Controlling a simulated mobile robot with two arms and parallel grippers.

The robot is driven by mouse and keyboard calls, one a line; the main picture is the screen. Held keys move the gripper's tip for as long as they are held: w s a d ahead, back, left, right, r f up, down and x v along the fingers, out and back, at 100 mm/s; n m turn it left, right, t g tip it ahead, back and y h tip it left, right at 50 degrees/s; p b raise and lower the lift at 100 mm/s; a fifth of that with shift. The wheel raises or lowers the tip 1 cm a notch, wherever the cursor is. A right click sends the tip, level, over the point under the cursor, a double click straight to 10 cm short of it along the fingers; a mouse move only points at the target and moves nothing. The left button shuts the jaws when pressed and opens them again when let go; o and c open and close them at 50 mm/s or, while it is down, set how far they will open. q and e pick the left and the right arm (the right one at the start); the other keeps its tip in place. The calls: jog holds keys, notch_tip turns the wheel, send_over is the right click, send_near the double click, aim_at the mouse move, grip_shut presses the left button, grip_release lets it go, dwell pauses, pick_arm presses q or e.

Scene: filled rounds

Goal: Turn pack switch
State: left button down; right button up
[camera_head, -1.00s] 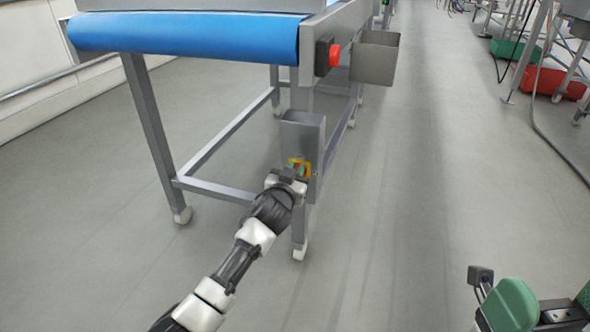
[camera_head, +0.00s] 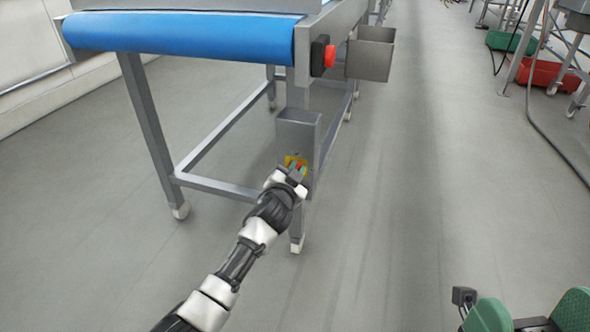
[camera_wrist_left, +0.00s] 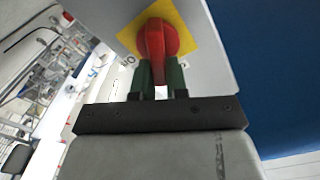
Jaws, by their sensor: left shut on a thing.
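The pack switch is a red rotary knob on a yellow square plate (camera_wrist_left: 187,20), with small dark marks printed below it. In the left wrist view the red knob (camera_wrist_left: 160,36) shows at the top, its bar pointing down between my green fingers. In the head view the yellow plate (camera_head: 289,160) sits on a grey box on the conveyor's near right leg. My left gripper (camera_head: 297,172) is at the switch; in the wrist view its fingers (camera_wrist_left: 160,76) are shut on the knob's bar. The gripper partly hides the switch in the head view.
A conveyor with a blue belt (camera_head: 180,33) stands above and left of the switch. A red button (camera_head: 330,56) and a grey bin (camera_head: 370,56) are on its side. Green rounded parts (camera_head: 487,316) show bottom right. The floor (camera_head: 410,170) right of the conveyor is clear.

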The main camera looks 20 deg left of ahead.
pick_arm(q)
jog(key=c, duration=1.1)
grip_release()
jog(key=shift+c, duration=0.2)
jog(key=s+p, duration=0.3)
jog(key=s, duration=0.8)
jog(key=shift+a+p, duration=0.2)
jog(key=shift+p, duration=0.2)
